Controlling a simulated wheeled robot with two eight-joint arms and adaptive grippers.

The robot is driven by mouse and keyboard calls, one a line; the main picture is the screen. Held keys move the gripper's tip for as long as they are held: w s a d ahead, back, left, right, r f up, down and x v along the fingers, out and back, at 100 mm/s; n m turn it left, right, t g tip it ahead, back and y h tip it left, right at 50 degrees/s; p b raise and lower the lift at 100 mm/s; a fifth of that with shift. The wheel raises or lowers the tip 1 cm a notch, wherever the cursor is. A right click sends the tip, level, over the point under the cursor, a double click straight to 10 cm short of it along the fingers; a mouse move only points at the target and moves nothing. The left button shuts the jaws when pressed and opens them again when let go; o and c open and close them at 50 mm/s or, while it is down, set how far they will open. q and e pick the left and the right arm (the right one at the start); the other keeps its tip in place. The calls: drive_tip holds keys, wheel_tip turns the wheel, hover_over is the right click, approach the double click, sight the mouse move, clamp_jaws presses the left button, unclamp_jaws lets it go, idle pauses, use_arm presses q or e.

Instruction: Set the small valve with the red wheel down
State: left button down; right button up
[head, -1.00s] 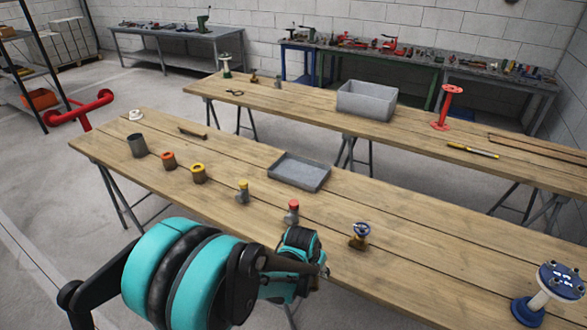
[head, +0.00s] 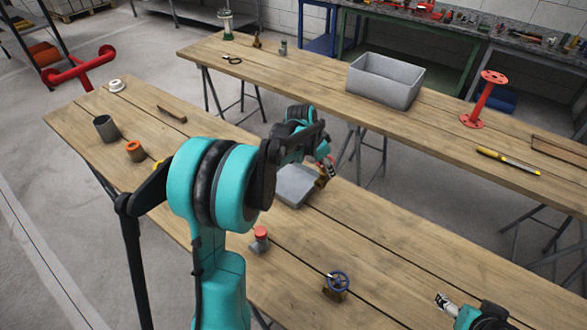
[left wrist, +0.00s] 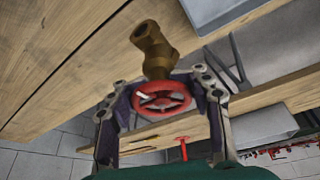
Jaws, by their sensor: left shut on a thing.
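The small valve has a brass body (left wrist: 153,48) and a red wheel (left wrist: 163,97). My left gripper (head: 328,168) is shut on it, with the wheel between the fingers in the left wrist view (left wrist: 162,105). The brass body points away from the gripper. In the head view the valve (head: 321,182) appears at the right side of the shallow grey tray (head: 295,198) on the near table; I cannot tell its height. My arm hides part of the tray. My right gripper (head: 446,302) is at the lower right, near the table's front; its jaws are unclear.
On the near table (head: 410,275) stand a blue-wheel valve (head: 337,284), a red-capped fitting (head: 260,239), an orange-topped fitting (head: 135,151) and a grey cup (head: 106,128). The far table holds a grey bin (head: 385,82) and a red flanged pipe (head: 483,98). Bare wood lies right of the tray.

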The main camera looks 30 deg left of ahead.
use_arm(q)
drive_tip(key=shift+w+a+f+b, duration=0.3)
drive_tip(key=shift+a+f+b, duration=0.55)
drive_tip(key=shift+a+f, duration=1)
drive_tip(key=shift+w+a+f+b, duration=0.3)
drive_tip(key=shift+a+f+b, duration=0.55)
drive_tip(key=shift+a+f, duration=1)
drive_tip(key=shift+w+a+f+b, duration=0.3)
drive_tip(key=shift+a+f+b, duration=0.55)
drive_tip(key=shift+a+f, duration=1)
drive_tip(key=shift+a+r, duration=0.2)
drive_tip(key=shift+f, duration=0.15)
drive_tip(key=c, duration=0.7)
unclamp_jaws()
